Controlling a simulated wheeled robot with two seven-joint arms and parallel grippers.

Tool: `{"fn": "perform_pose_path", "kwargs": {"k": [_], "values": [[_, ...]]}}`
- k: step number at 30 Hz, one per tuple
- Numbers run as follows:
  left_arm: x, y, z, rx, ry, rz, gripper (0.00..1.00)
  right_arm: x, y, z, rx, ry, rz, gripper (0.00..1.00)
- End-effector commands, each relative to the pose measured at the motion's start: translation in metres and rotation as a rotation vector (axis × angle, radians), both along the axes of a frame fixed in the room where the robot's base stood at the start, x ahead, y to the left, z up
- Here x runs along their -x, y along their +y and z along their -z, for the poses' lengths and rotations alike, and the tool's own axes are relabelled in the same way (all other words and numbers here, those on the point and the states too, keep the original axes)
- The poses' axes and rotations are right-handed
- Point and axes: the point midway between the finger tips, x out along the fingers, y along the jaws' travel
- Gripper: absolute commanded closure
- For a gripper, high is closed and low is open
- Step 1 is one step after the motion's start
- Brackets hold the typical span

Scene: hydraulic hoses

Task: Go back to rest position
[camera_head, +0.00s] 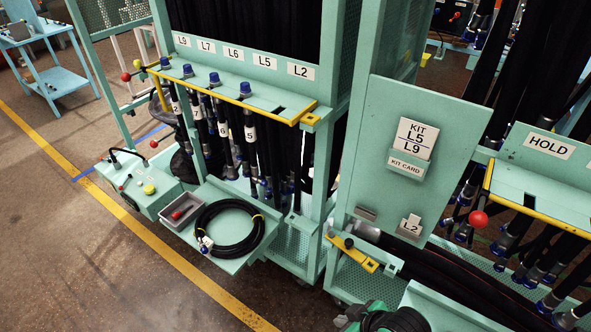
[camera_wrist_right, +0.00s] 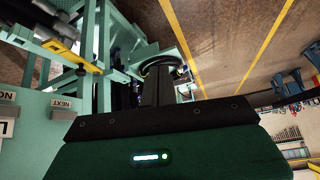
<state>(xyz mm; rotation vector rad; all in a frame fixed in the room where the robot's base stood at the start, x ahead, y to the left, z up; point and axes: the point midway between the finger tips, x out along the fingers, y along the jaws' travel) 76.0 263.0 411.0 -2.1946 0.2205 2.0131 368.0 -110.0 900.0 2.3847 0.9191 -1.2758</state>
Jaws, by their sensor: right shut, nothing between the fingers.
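My right gripper (camera_head: 385,319) shows at the bottom edge of the head view, green and black and partly cut off, in front of the teal rack. In the right wrist view its dark fingers (camera_wrist_right: 158,78) are together with nothing between them. It touches no hose that I can see. My left gripper is not in view. A coiled black hose (camera_head: 222,251) with yellow ties lies on a teal shelf, well left of my right gripper. The coil also shows in the right wrist view (camera_wrist_right: 165,62), beyond the fingers.
Hoses hang from the yellow-edged rack (camera_head: 235,95); no blue cap shows at L2. A card (camera_head: 410,139) reads KIT L5 L9; an L2 tag (camera_head: 411,226) sits below. A HOLD rack (camera_head: 540,195) stands right. A grey bin (camera_head: 182,212) sits beside the coil. Floor is clear at lower left.

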Motion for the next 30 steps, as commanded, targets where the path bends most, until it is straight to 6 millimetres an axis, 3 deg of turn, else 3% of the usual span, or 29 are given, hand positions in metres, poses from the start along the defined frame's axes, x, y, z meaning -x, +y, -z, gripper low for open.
{"fn": "perform_pose_path", "kwargs": {"k": [6,17,26,30], "values": [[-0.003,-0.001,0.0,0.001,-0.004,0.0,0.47,0.033,-0.051,-0.011,0.076,0.095,0.246,1.0],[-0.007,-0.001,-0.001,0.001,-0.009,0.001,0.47,0.091,-0.12,-0.02,0.2,0.239,0.542,1.0],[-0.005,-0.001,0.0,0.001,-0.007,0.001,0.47,0.074,-0.117,0.045,0.211,0.261,0.537,1.0],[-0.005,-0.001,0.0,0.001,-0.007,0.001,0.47,0.069,-0.116,0.086,0.215,0.275,0.532,1.0]]}}
